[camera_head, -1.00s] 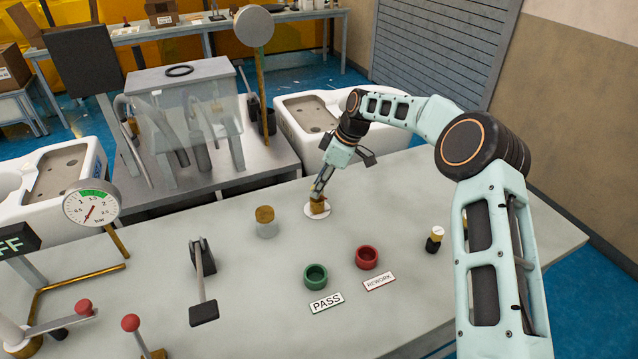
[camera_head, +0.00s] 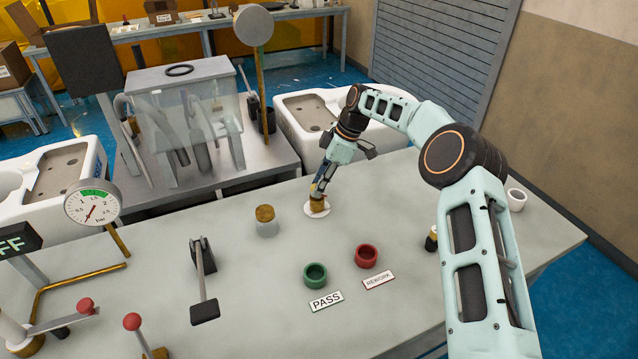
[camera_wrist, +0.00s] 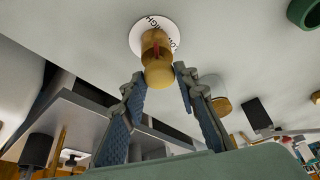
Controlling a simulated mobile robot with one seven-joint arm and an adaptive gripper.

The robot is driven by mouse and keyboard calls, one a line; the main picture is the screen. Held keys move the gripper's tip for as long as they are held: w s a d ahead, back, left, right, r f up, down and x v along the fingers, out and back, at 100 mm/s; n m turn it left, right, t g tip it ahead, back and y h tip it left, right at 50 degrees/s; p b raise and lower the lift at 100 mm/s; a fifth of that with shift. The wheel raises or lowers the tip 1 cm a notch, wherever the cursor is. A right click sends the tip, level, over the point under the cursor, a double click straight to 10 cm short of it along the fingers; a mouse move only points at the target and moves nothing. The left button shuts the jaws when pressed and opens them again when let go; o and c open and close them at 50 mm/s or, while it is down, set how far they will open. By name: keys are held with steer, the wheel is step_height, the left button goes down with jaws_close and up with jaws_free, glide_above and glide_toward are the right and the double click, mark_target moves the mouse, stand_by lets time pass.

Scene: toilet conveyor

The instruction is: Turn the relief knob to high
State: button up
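The relief knob (camera_head: 317,205) is a brass knob standing on a white round dial on the grey bench. In the wrist view the knob (camera_wrist: 158,70) has a red mark on its side, and its dial (camera_wrist: 139,38) carries the words LOW and HIGH, partly covered by the knob. My gripper (camera_head: 319,188) is at the knob in the head view. In the wrist view my gripper (camera_wrist: 160,74) has its two blue-padded fingers apart, one on each side of the knob's end, with gaps showing. Which word the red mark points to is unclear.
A brass-topped jar (camera_head: 266,221) stands left of the knob. A green ring (camera_head: 316,275) and a red ring (camera_head: 367,256) lie in front, with PASS and REWORK labels. A pressure gauge (camera_head: 92,205) and red-balled levers are at left. A white cup (camera_head: 516,199) stands at right.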

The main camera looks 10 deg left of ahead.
steer(key=o, duration=0.4)
steer(key=shift+c, duration=0.2)
steer(key=v, duration=1.2)
steer(key=shift+d+f, duration=0.1)
steer(key=shift+d, duration=0.05)
